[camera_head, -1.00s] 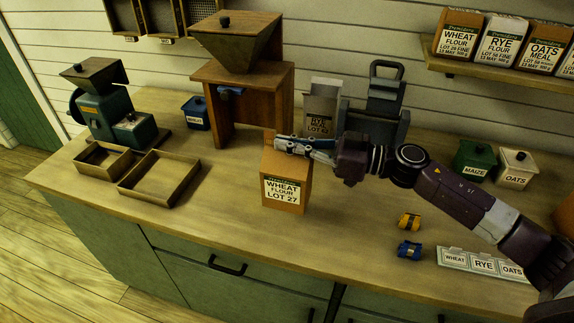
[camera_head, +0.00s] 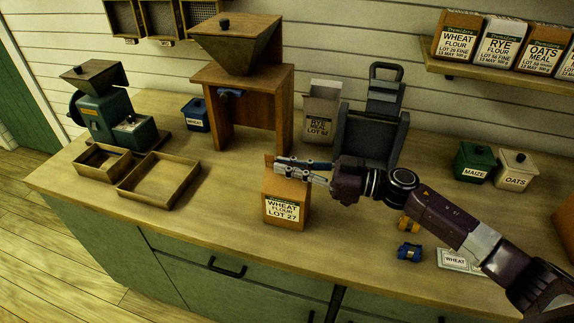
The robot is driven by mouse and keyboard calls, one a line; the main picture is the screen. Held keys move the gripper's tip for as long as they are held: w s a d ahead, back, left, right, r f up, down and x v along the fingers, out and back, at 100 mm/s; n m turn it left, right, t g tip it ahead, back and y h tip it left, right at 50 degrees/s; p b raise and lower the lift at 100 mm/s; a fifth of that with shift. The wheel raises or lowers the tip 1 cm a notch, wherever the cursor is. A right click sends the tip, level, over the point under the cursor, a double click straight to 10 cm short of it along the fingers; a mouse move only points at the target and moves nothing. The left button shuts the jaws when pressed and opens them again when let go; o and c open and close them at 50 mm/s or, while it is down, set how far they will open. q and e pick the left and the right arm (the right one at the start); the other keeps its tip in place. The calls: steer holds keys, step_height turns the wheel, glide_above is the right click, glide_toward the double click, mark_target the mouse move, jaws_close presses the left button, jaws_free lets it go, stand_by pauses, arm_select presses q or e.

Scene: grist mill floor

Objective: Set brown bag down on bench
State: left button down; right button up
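The brown bag (camera_head: 285,209), labelled wheat flour lot 27, is upright over the front middle of the bench (camera_head: 225,215). My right gripper (camera_head: 283,168) comes in from the right and is shut on the bag's top; its fingers hide part of the top edge. The bag's base is at or just above the bench top; I cannot tell whether it touches. My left gripper is not in view.
A wooden hopper stand (camera_head: 243,80), a rye meal bag (camera_head: 321,112) and a grey device (camera_head: 372,135) stand behind. Wooden trays (camera_head: 160,180) lie to the left. Bench around the bag is clear.

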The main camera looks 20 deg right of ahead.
steer(key=o, duration=0.3)
steer(key=shift+r, duration=0.1)
steer(key=b+v, duration=0.3)
steer(key=v, duration=0.9)
steer(key=shift+r, duration=0.1)
